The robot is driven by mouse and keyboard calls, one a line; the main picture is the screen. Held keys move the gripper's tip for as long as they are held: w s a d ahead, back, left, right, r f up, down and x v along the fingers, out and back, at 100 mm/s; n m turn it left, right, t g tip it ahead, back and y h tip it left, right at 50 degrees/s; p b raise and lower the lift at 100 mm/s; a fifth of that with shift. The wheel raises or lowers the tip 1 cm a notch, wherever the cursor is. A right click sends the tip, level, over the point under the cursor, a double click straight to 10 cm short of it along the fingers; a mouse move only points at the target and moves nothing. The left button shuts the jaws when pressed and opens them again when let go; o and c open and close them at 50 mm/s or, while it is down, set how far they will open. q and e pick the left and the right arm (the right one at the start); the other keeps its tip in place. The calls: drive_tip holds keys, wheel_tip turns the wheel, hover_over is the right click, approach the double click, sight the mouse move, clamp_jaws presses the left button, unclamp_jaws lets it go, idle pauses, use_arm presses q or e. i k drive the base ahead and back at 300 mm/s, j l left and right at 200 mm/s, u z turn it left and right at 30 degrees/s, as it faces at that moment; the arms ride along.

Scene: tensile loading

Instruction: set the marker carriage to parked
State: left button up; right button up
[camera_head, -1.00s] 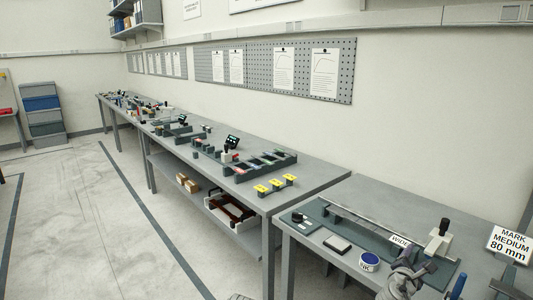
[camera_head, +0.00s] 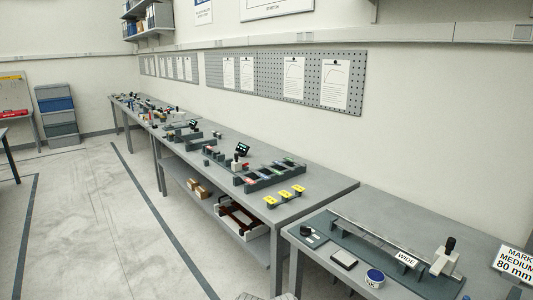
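The marker carriage (camera_head: 446,259) is a pale block with an upright black knob. It sits at the right end of a long metal rail (camera_head: 375,238) on a dark green base, on the near right bench. A small "WIDE" sign (camera_head: 407,258) stands in front of the rail, left of the carriage. At the rail's left end is a small dark block with a black knob (camera_head: 308,231). A sign reading "MARK MEDIUM 80 mm" (camera_head: 515,263) stands to the right, cut by the frame edge.
A round blue-and-white ink pot (camera_head: 375,278) and a dark flat pad (camera_head: 344,259) lie in front of the rail. Three yellow tags (camera_head: 284,195) and a dark slotted rack (camera_head: 270,174) stand on the long bench to the left. The floor left of the benches is clear.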

sight(445, 261)
drive_tip(key=z, duration=1.3)
drive_tip(key=i+j+u, duration=0.1)
drive_tip(key=j+u, duration=0.15)
drive_tip(key=j, duration=0.15)
